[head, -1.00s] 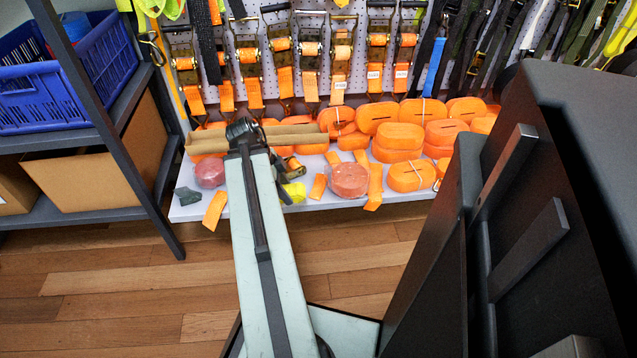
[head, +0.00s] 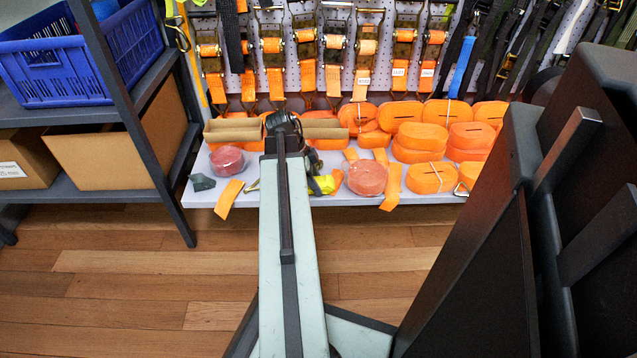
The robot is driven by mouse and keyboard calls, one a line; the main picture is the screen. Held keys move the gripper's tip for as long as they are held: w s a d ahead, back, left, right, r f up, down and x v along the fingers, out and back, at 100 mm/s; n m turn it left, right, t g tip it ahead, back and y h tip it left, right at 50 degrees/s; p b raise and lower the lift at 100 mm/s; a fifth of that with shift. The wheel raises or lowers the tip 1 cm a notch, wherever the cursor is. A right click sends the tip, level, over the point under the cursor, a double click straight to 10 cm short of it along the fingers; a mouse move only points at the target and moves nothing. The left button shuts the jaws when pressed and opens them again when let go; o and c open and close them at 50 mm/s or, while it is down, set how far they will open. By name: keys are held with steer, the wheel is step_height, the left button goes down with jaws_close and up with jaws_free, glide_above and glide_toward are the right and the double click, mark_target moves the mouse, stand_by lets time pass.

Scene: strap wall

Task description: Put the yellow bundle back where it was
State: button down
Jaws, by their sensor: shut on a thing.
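The yellow bundle (head: 321,185) shows as a small bright patch just right of my arm, in front of the low grey shelf's goods. My arm and wrist hide part of it. My gripper (head: 314,168) is mostly hidden behind the wrist, with a dark part showing right above the yellow. It appears shut on the yellow bundle. Whether the bundle touches the shelf below cannot be told.
The low grey shelf (head: 262,199) bears pink rolls left (head: 228,161) and right (head: 367,178), a cardboard tray (head: 232,130) and stacked orange straps (head: 420,140). Ratchet straps hang behind on pegboard. A dark rack (head: 140,130) with a blue crate (head: 60,70) stands left.

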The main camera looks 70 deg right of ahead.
steer(key=shift+f, duration=0.1)
steer(key=c, duration=0.7)
jaws_free()
steer(key=shift+r+p, duration=0.45)
steer(key=shift+r, duration=0.2)
steer(key=p+v, duration=1)
steer(key=v, duration=0.1)
steer(key=shift+w+r, duration=0.1)
steer(key=shift+w, duration=0.05)
